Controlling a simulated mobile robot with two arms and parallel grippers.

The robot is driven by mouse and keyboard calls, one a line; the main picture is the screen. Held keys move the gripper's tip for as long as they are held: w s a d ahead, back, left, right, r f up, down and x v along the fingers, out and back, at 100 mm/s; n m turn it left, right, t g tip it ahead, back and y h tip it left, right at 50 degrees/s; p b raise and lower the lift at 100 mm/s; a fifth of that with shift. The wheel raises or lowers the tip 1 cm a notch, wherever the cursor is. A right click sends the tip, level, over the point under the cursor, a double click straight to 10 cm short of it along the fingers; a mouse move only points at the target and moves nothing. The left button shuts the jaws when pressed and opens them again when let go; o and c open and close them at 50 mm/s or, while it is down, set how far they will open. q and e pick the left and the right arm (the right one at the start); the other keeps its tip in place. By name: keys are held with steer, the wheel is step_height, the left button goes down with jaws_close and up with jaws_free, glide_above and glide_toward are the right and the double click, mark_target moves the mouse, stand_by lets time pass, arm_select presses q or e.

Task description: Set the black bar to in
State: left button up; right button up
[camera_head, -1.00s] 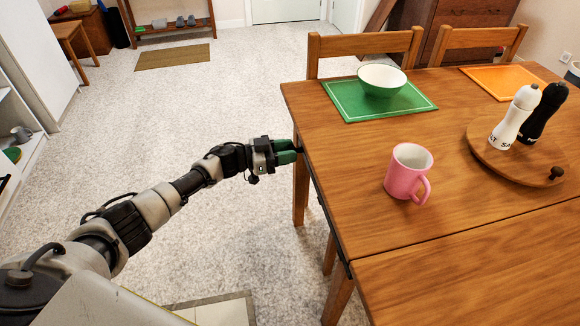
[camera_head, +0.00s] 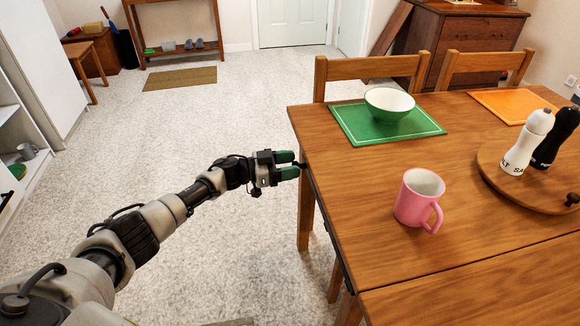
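The black bar (camera_head: 334,238) runs along the left edge of the wooden table, just under the top. Its far end is near my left gripper's fingertips. My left gripper (camera_head: 290,165) reaches in from the left at the table's left edge, with its two green fingers pointing right. My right gripper is not in view.
On the table (camera_head: 450,255) are a pink mug (camera_head: 416,197), a green-and-white bowl (camera_head: 389,107) on a green mat (camera_head: 350,125), and salt (camera_head: 524,145) and pepper (camera_head: 556,138) mills on a round board (camera_head: 500,182). Two chairs stand behind. The carpet to the left is clear.

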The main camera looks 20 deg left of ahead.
arm_select(q)
steer(key=shift+s+f, duration=0.1)
steer(key=p+v, duration=0.1)
steer(key=v, duration=0.9)
steer(key=shift+s+a, duration=0.15)
steer(key=shift+a, duration=0.15)
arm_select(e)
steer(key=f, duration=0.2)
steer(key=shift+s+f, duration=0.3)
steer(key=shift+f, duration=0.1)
